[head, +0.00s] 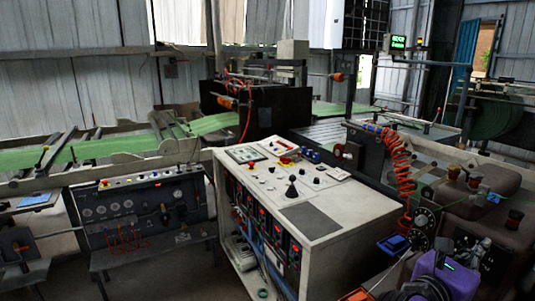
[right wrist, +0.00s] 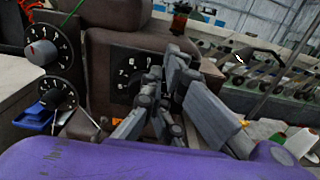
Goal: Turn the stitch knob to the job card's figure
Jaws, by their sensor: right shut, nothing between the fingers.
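A brown sewing-machine head (head: 490,185) stands at the right in the head view. Two dials also show in the head view (head: 424,219). Which one is the stitch knob, I cannot tell. My right gripper (right wrist: 163,78) is shut and empty in front of the partly hidden dial; contact is unclear. It also shows in the head view (head: 472,250). I cannot make out the job card. My left gripper is out of view.
A white control cabinet (head: 322,218) with knobs and buttons stands left of the machine head. A coiled red hose (head: 402,165) hangs beside the dials. A small blue tray (head: 394,244) sits low beside them.

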